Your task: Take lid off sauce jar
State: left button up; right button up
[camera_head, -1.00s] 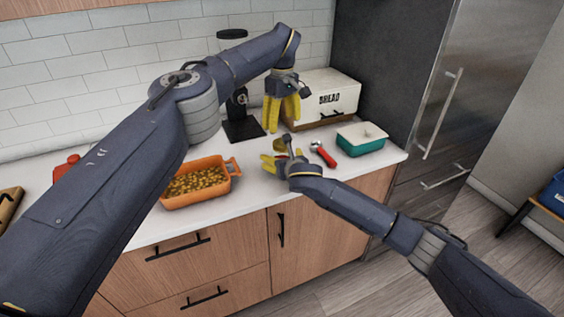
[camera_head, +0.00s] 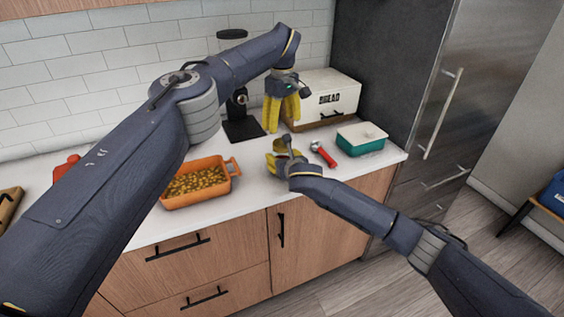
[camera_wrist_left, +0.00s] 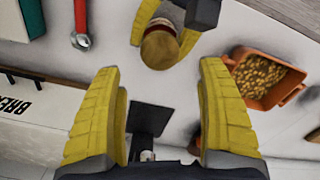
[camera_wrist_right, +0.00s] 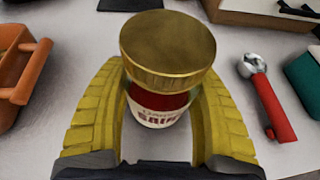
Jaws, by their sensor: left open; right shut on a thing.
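The sauce jar (camera_wrist_right: 158,112), with red contents and a pale label, stands upright on the counter with its gold lid (camera_wrist_right: 168,45) on top. The lid also shows from above in the left wrist view (camera_wrist_left: 159,49). My right gripper (camera_head: 279,155) is shut on the jar, its yellow fingers on either side of the body below the lid. In the head view the jar is mostly hidden by this gripper. My left gripper (camera_head: 282,113) is open and empty, pointing down above and behind the jar.
A red-handled tool (camera_head: 323,153) and a teal dish with a white lid (camera_head: 361,139) are right of the jar. An orange baking dish (camera_head: 200,187) is to the left. A white bread box (camera_head: 325,98) and a black stand (camera_head: 240,127) are behind.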

aim_at(282, 143)
pick_arm(q)
jog(key=m, duration=0.4)
jog(key=shift+f, duration=4)
